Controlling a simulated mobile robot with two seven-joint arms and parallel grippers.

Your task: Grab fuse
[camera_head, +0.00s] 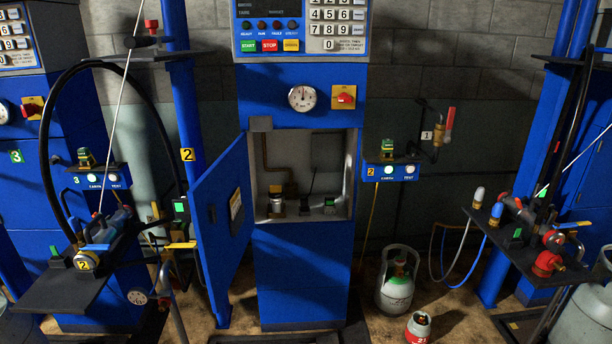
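No part is clearly recognisable as the fuse. The blue cabinet (301,282) in the middle has its door (222,200) swung open to the left. Inside the lit compartment stand a small metal-and-dark cylinder (277,207), a thin dark upright part (305,207) and a small green-topped part (330,204). They are too small to name surely, and any of them might be the fuse. A brown pipe bends down the compartment's back wall. Neither of my grippers shows in the view.
A dark shelf (62,292) with a blue tool (105,232) and hoses juts out at the left. Another shelf (520,253) with valves juts out at the right. A grey gas cylinder (394,294) and a small red-and-white one (418,328) stand on the floor right of the cabinet.

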